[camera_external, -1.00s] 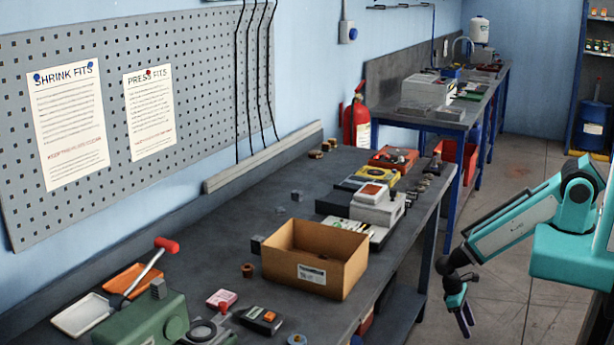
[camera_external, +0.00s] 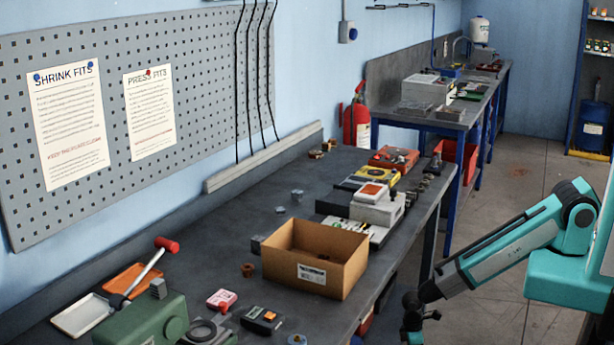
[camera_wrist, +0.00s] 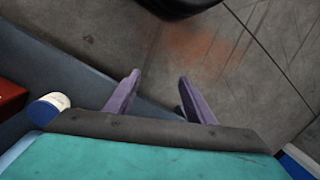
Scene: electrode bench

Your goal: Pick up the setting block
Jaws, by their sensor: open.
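I cannot tell for certain which thing is the setting block. A small dark grey block (camera_external: 257,244) sits on the bench at the left of the cardboard box, partly hidden by it. Another small grey block (camera_external: 158,288) shows at the green machine at the lower left. My gripper (camera_wrist: 159,76) is open and empty in the wrist view, with purple fingers apart over the floor. In the external view it is at the bottom edge, in front of the bench's right side, and its fingers are mostly cut off.
The open cardboard box (camera_external: 316,274) stands mid-bench. Behind it are a white and orange device (camera_external: 376,208), a yellow case (camera_external: 377,177) and a red tray (camera_external: 394,158). A green machine (camera_external: 142,322) with a red-knobbed lever (camera_external: 150,265) is at lower left. The bench's back left surface is fairly clear.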

